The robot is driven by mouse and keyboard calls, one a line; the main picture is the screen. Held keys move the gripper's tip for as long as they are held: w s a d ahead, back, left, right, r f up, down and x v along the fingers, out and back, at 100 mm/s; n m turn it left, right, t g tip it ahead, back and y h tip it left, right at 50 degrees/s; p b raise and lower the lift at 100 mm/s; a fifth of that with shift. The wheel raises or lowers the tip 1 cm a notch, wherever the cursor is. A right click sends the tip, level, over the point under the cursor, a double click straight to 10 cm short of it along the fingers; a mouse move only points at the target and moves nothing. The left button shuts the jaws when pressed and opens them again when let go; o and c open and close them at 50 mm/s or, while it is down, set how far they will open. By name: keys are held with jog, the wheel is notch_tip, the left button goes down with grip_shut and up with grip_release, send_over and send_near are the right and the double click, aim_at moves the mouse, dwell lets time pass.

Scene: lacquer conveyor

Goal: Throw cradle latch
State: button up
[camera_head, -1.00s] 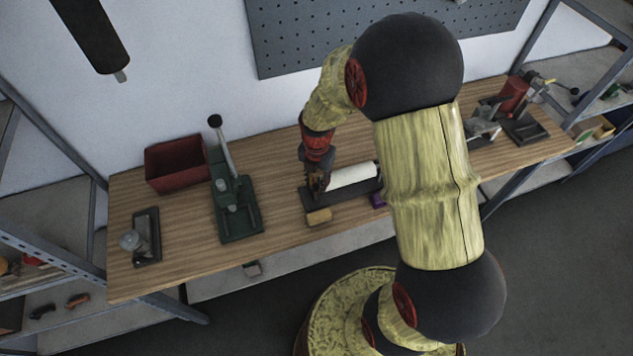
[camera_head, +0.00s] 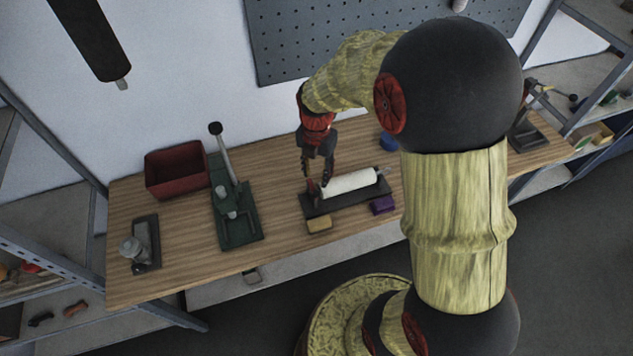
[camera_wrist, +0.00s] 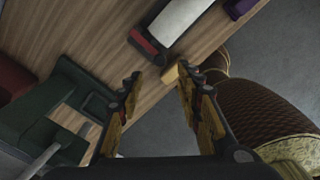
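The cradle (camera_head: 349,205) is a dark base on the wooden bench, carrying a white roller (camera_head: 350,182). In the wrist view the cradle's dark end with a red strip (camera_wrist: 146,42) and the white roller (camera_wrist: 178,20) lie beyond my fingers. My gripper (camera_head: 320,178) is over the cradle's left end in the head view and partly covers it. Its fingers are spread and empty in the wrist view (camera_wrist: 158,77). Contact with the cradle cannot be made out. I cannot clearly pick out the latch.
A tan block (camera_head: 319,224) and a purple block (camera_head: 383,205) lie in front of the cradle. A green lever press (camera_head: 238,228) and a red bin (camera_head: 176,170) stand to the left. A blue object (camera_head: 388,142) is behind. Bare wood separates press and cradle.

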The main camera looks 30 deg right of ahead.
jog(key=shift+r, duration=1.55)
jog(key=s+a+r+m+t+b, duration=0.2)
jog(key=s+m+b, duration=0.3)
jog(key=s+m, duration=0.3)
jog(key=s+a+r+m+t+b, duration=0.3)
jog(key=s+m, duration=0.6)
jog(key=m, duration=0.8)
notch_tip(320, 180, up, 3)
jog(key=a+b, duration=0.1)
jog(key=b, duration=0.2)
jog(key=shift+s+a+f+m+t, duration=0.2)
jog(key=shift+s+a+m+t, duration=0.05)
jog(key=shift+m+t, duration=0.05)
